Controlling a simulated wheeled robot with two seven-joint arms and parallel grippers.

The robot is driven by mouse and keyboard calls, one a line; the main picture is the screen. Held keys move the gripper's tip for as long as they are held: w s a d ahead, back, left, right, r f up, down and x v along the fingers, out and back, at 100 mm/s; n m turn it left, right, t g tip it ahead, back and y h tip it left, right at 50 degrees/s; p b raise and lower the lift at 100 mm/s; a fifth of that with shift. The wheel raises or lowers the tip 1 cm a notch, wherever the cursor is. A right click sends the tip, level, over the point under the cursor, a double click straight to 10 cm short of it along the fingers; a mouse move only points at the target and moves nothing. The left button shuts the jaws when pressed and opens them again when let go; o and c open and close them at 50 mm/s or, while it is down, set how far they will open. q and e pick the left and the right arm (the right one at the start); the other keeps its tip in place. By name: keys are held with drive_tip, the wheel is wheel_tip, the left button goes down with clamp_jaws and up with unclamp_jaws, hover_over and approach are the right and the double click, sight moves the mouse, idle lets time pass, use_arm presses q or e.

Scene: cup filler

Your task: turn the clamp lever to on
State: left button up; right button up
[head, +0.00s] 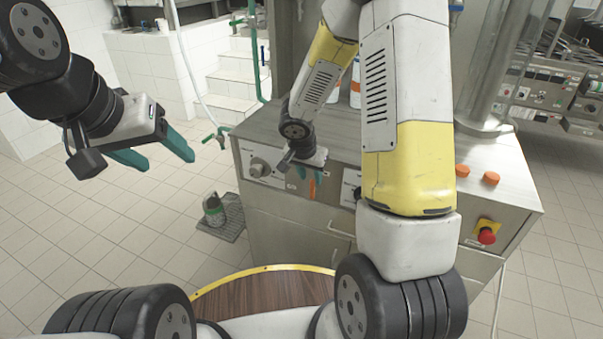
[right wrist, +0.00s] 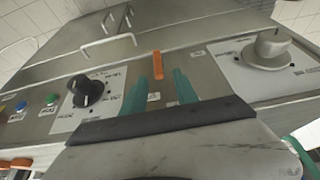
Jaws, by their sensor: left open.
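An orange lever (right wrist: 157,66), which I take for the clamp lever, sits on the front panel of the steel machine. It also shows in the head view (head: 312,188), partly hidden by my right gripper. My right gripper (right wrist: 161,76) is open in front of the panel, its teal fingers apart on either side of the lever in the picture. I cannot tell whether they touch it. The lever's label is too small to read. My left gripper (head: 169,162) is open and empty, in the air at the left, away from the machine.
A black knob (right wrist: 87,91) and a grey knob (right wrist: 270,48) flank the lever on the panel. A red emergency button (head: 487,236) is on the machine's right front. A bottle (head: 213,209) stands on a floor grate. My right arm hides part of the panel.

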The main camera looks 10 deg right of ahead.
sight(313, 186)
drive_tip(key=x, duration=0.7)
clamp_jaws()
